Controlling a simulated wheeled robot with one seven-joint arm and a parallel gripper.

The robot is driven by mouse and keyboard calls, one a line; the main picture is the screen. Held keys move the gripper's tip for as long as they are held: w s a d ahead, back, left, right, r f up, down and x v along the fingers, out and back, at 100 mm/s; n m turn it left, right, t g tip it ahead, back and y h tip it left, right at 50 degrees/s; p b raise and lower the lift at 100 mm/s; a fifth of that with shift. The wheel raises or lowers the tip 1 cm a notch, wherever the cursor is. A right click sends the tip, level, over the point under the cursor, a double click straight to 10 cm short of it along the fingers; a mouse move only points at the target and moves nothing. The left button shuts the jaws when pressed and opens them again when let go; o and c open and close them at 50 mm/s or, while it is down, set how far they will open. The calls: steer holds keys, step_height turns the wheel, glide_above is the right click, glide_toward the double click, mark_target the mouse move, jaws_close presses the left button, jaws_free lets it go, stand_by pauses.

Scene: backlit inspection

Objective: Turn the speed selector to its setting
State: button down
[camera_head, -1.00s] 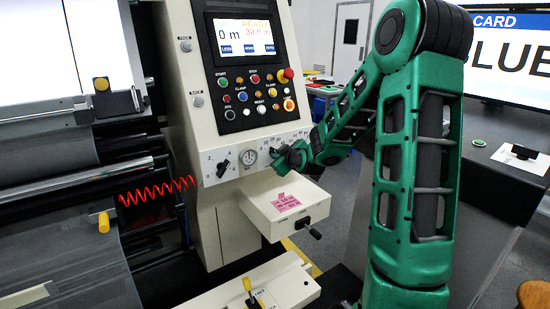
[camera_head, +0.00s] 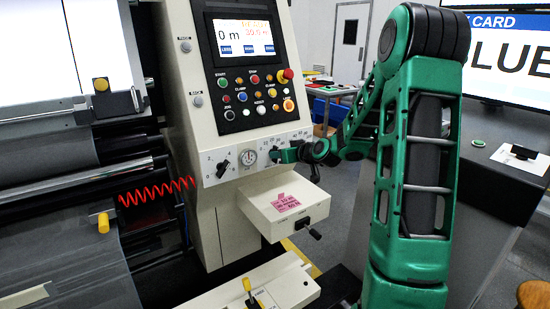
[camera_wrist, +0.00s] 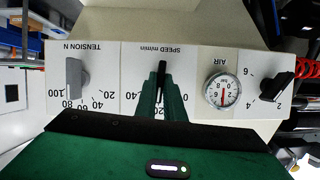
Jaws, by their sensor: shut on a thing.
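The speed selector (camera_wrist: 162,68) is a narrow black knob under the label SPEED m/min on a pale panel strip. It stands about upright in the upside-down wrist view. Numbers show on both sides of it, but the green fingers hide part of its scale, and I cannot read its exact setting. My gripper (camera_wrist: 161,88) is shut on this knob, with one finger on each side. In the head view my gripper (camera_head: 284,155) is at the panel just right of the gauge, and hides most of the knob.
The air gauge (camera_wrist: 222,91) and a black selector (camera_wrist: 278,86) sit on one side; the grey tension knob (camera_wrist: 77,78) sits on the other. A pale box with a pink note (camera_head: 286,203) juts out below. A red coiled hose (camera_head: 157,191) hangs at left.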

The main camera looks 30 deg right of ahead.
steer(key=m+y, duration=0.2)
steer(key=m, duration=0.1)
steer(key=shift+d+f, duration=0.1)
steer(key=shift+f, duration=0.05)
stand_by(0.6)
steer(key=c, duration=1.9)
jaws_free()
steer(key=shift+o, duration=0.2)
steer(key=v, duration=1)
steer(key=shift+s+d, duration=0.25)
steer(key=shift+s, duration=0.05)
